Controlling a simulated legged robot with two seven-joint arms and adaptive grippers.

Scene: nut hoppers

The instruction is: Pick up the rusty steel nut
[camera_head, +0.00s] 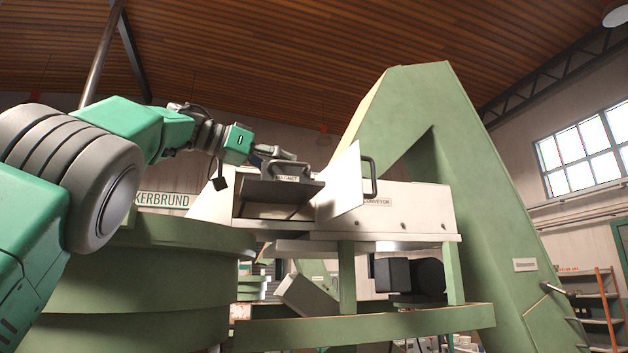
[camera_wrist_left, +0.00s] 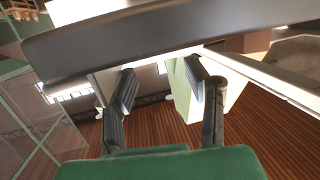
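I see no rusty steel nut in either view. My left gripper (camera_head: 273,152) is at the end of the green and grey arm, just above the dark handle (camera_head: 291,167) of a grey box-like part on the white conveyor housing. In the left wrist view the two dark fingers of my left gripper (camera_wrist_left: 160,68) stand apart with nothing visible held between them. A thick grey bar (camera_wrist_left: 150,42) crosses that view just beyond the fingertips. I cannot tell whether they touch it. The inside of the housing is hidden. My right gripper is in neither view.
The white conveyor housing (camera_head: 415,210) has an upright white panel (camera_head: 340,185) with a dark handle (camera_head: 369,177). A large green inclined frame (camera_head: 470,170) rises to the right. A round green hopper (camera_head: 140,285) stands at lower left. A shelf rack (camera_head: 598,300) is at far right.

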